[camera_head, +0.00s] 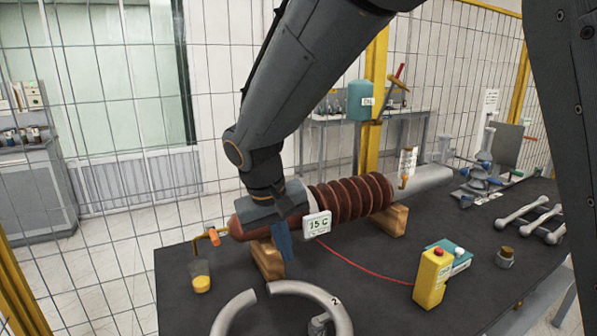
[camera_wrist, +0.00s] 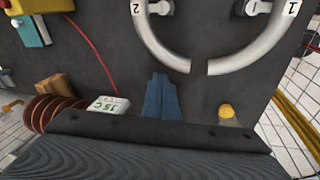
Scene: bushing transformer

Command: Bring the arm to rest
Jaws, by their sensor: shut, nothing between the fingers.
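My arm reaches down from the top of the head view. My gripper (camera_head: 283,244) is over the left part of the table, in front of the bushing's left end, with its blue fingers pointing down. In the wrist view the blue fingers (camera_wrist: 161,98) are together with nothing between them. The red-brown ribbed bushing (camera_head: 352,198) lies on wooden blocks, and its ribs show in the wrist view (camera_wrist: 58,114). My wrist hides part of its left end. A white display reading 15 C (camera_head: 317,224) is just right of my gripper.
Two grey half-rings (camera_wrist: 165,52) lie in front. A small cup of yellow liquid (camera_head: 201,277) stands at the left edge under a tap (camera_head: 213,237). A yellow button box (camera_head: 432,279), wrenches (camera_head: 525,212) and a red cable (camera_head: 365,264) are to the right. Dark tabletop (camera_head: 370,310) is bare between them.

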